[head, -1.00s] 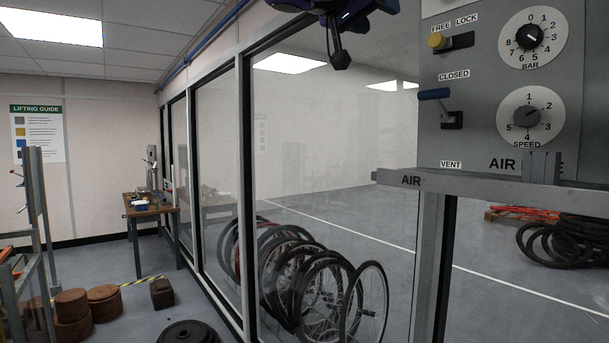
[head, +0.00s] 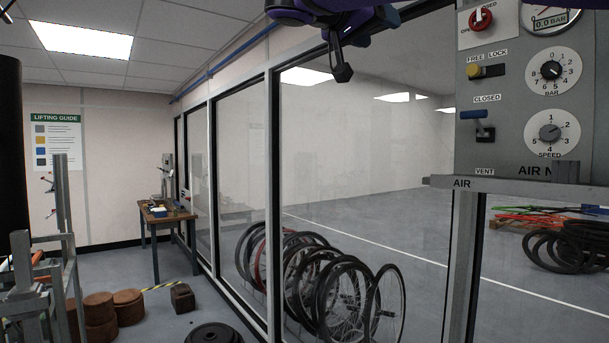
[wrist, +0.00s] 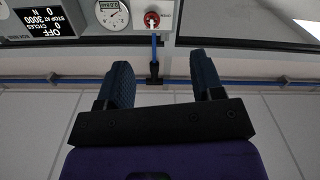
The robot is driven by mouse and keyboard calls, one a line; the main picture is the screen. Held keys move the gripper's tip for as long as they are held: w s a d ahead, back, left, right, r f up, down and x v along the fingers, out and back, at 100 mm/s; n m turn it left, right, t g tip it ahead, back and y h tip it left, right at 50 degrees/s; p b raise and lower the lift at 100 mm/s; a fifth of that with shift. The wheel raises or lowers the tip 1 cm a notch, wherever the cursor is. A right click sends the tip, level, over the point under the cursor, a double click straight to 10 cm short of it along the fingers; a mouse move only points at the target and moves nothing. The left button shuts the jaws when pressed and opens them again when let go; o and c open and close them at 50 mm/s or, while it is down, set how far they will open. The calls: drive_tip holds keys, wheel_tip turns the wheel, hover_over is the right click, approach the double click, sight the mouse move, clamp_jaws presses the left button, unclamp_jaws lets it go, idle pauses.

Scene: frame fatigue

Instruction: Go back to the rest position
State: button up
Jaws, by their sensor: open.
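My gripper (wrist: 160,82) is open and empty in the wrist view, with its two blue-grey fingers apart. Past the fingers are the wall and a blue air pipe (wrist: 120,82). In the head view my arm shows only at the top edge, and a dark tip (head: 342,73) hangs from it in front of the glass. The grey air panel (head: 515,110) stands at the right, below and to the right of the arm.
A shelf-like bar (head: 520,188) juts out under the panel. Bicycle wheels (head: 340,290) stand by the glass partition. A metal frame (head: 62,205) is at the left, with brown cylinders (head: 127,306) on the floor. A workbench (head: 165,215) stands at the back.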

drive_tip(key=s+d+f+n+g+y, duration=0.2)
drive_tip(key=s+d+f+n+y, duration=0.2)
drive_tip(key=d+f, duration=0.55)
drive_tip(key=s+d+f+n+g+y, duration=0.25)
drive_tip(key=s+d+f, duration=0.25)
drive_tip(key=d+f, duration=0.4)
drive_tip(key=s+f+n+y, duration=0.1)
drive_tip(key=s+f+y, duration=0.3)
drive_tip(key=s+f, duration=0.4)
drive_tip(key=s+f+n+y, duration=0.1)
drive_tip(key=s+f+y, duration=0.3)
drive_tip(key=s+f, duration=0.5)
wheel_tip(320, 180, down, 7)
drive_tip(key=shift+a+r+g, duration=0.1)
drive_tip(key=shift+a+g, duration=0.1)
drive_tip(key=shift+g, duration=0.15)
drive_tip(key=shift+o, duration=0.5)
